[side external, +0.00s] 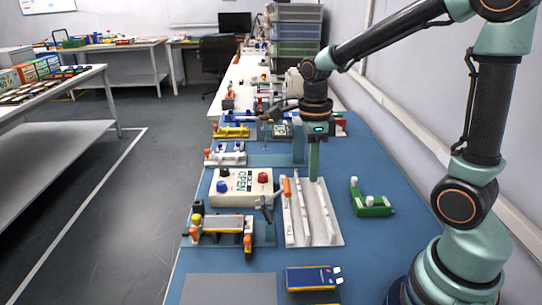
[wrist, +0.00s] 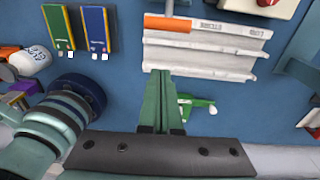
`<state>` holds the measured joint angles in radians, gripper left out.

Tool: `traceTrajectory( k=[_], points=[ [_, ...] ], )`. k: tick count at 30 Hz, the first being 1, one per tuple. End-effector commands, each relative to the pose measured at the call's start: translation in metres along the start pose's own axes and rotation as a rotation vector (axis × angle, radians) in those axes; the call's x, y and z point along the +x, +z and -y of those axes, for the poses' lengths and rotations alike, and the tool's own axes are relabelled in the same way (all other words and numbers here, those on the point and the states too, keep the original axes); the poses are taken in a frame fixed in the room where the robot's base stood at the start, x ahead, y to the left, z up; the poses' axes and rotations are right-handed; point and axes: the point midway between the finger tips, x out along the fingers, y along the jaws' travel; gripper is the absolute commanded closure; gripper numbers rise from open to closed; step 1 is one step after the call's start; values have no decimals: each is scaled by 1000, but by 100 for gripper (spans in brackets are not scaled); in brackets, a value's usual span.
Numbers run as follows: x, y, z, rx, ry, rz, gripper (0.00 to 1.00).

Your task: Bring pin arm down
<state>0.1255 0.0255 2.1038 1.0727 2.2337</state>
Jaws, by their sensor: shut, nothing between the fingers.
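My gripper (side external: 313,178) points down above the white slotted rack (side external: 326,225) near the middle of the blue bench. Its green fingers are together and empty; in the wrist view the fingertips (wrist: 164,74) show at the rack's lower edge. A fixture (side external: 227,228) with a flat grey top, yellow parts and orange-tipped ends stands left of the rack. A dark grey lever-like part (side external: 267,201) rises at its upper right, beside the box; it may be the pin arm, but I cannot tell for sure. My gripper is apart from it, to its upper right.
A cream box (side external: 241,187) labelled OPEN has red and blue knobs. An orange-handled tool (side external: 288,191) lies on the rack. A green block (side external: 371,203) stands to the right. A blue-and-yellow cell (side external: 313,278) lies in front. More fixtures (side external: 226,154) stand behind.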

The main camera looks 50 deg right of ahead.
Motion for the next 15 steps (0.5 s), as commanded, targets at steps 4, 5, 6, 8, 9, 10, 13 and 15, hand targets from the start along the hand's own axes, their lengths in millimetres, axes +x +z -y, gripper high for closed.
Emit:
traceTrajectory(
  k=[4, 5, 6, 8, 9, 10, 13, 15],
  points=[
    [31, -3, 1, -1, 5, -3, 100],
    [37, -3, 1, -1, 5, -3, 100],
    [44, -3, 1, -1, 4, -2, 100],
    [39, 9, 2, -6, -1, -1, 100],
    [37, 15, 2, -6, 0, -2, 100],
    [36, 18, 2, -5, 0, -4, 100],
    [33, 28, 2, -4, 0, -5, 100],
    [31, 32, 1, -3, 1, -7, 100]
  ],
)
